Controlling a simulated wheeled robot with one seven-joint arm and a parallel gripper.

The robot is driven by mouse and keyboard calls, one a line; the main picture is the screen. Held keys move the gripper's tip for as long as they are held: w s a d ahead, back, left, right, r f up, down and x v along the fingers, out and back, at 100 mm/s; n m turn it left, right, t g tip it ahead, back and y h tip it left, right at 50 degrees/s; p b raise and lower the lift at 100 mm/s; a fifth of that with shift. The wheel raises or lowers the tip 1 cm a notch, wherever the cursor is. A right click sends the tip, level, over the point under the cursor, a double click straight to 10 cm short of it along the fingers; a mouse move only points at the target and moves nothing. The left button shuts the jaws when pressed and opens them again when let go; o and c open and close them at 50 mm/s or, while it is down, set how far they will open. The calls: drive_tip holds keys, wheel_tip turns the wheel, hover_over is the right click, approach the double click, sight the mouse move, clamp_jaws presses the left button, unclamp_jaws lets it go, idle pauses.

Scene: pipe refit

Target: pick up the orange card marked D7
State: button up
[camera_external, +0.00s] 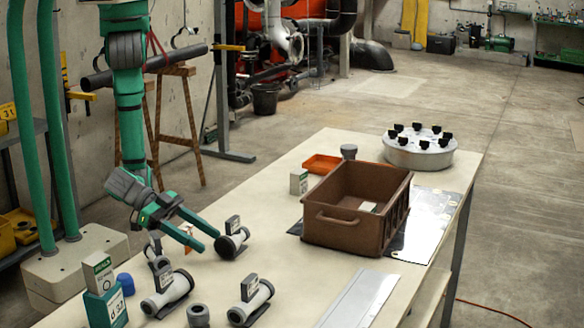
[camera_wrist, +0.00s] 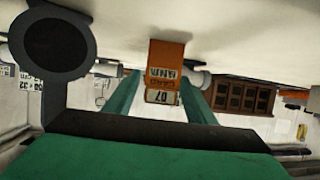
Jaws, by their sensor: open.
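The orange card marked D7 (camera_wrist: 165,62) shows in the middle of the wrist view, with its lettering upside down and a pale label at its lower end. In the external view only a small orange patch of it (camera_external: 187,229) shows between the fingers. My gripper (camera_external: 210,241) is open, low over the left part of the table, with its two green fingers pointing right. In the wrist view the fingers (camera_wrist: 162,98) stand on either side of the card, with gaps. I cannot tell whether they touch it.
Grey pipe fittings with tags, such as one right of my fingers (camera_external: 232,243) and one in front (camera_external: 167,293), stand close by. A green box (camera_external: 106,307) is at front left. A brown crate (camera_external: 335,231), an orange tray (camera_external: 322,164) and a round grey carousel (camera_external: 418,156) are farther back.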

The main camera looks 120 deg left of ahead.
drive_tip(key=c, duration=1.1)
drive_tip(key=shift+r, duration=0.1)
